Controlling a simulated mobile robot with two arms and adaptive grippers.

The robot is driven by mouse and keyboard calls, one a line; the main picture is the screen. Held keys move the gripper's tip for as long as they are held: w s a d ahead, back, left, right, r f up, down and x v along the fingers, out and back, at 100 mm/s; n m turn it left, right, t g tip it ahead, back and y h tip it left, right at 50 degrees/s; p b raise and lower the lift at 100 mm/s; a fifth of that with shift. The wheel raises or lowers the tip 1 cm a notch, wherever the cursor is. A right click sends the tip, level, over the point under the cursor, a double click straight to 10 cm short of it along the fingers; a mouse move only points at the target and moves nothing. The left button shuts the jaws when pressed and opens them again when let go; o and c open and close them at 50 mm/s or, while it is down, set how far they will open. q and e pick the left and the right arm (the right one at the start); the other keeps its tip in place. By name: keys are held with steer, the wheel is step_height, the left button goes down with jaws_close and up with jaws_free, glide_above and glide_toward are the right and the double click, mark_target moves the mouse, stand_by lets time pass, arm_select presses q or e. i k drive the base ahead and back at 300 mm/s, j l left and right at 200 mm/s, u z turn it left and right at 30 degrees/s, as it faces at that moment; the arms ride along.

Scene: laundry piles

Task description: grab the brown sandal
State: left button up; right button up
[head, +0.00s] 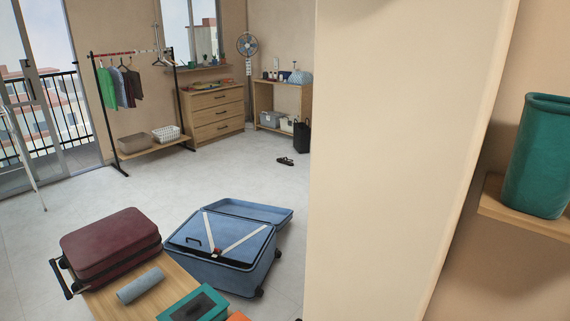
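A pair of small dark sandals or flip-flops (286,161) lies on the floor in the middle distance of the head view, left of the beige wall panel. They look near black, and at this distance I cannot tell whether one is brown. No clearly brown sandal shows. Neither of my grippers is in view.
An open blue suitcase (262,262) lies on the floor, beside a closed maroon suitcase (112,245). A wooden surface (172,284) is at the front. A tall beige panel (395,160) blocks the right. A clothes rack (118,120) and dresser (216,114) stand behind open floor.

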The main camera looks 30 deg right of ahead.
mark_target(280, 159)
steer(key=i+j+u, duration=0.1)
steer(key=j, duration=0.4)
steer(key=i+j+u, duration=0.3)
steer(key=i+j, duration=0.45)
steer(key=j, duration=0.15)
steer(key=i+j+u, duration=0.3)
steer(key=i+j, duration=0.4)
steer(key=i, duration=0.15)
steer(key=i+z, duration=0.15)
steer(key=i, duration=1.95)
steer(key=i+z, duration=0.15)
steer(key=i, duration=0.35)
steer(key=i+z, duration=0.2)
steer(key=i, duration=0.35)
steer(key=i+j+z, duration=0.15)
steer(key=i, duration=0.35)
steer(key=i+j+z, duration=0.2)
steer(key=i, duration=0.3)
steer(key=i+l+z, duration=0.25)
steer(key=i+z, duration=0.65)
steer(key=i, duration=0.25)
steer(key=i+j+z, duration=0.1)
steer(key=i+z, duration=0.3)
steer(key=i, duration=0.2)
steer(key=i+j+z, duration=0.45)
steer(key=i+z, duration=0.5)
steer(key=i, duration=3.8)
steer(key=j+u, duration=0.05)
steer(key=j, duration=0.05)
